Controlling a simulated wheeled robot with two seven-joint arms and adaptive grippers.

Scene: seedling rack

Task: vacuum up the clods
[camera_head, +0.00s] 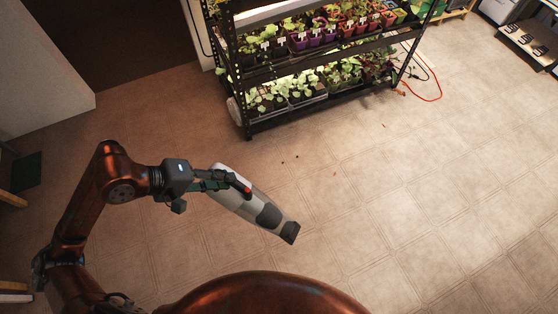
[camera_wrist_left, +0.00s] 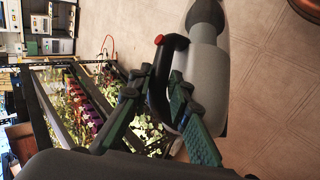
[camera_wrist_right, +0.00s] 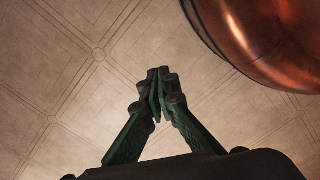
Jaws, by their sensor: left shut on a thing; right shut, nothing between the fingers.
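A grey and white hand vacuum (camera_head: 239,192) with a dark nozzle is held in the air over the floor in the head view. My left gripper (camera_head: 226,183) is shut on its dark handle, which has a red part at one end. The left wrist view shows the vacuum (camera_wrist_left: 209,75) and the fingers of my left gripper (camera_wrist_left: 160,98) around the handle. A few small dark clods (camera_head: 283,162) lie on the tiles beyond the vacuum, apart from its nozzle. My right gripper (camera_wrist_right: 158,82) is shut and empty above bare tiles.
A black shelf rack (camera_head: 318,106) with potted seedlings stands at the back, beyond the clods. An orange cable (camera_head: 432,98) lies on the floor right of it. A small reddish bit (camera_head: 384,125) lies near the rack.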

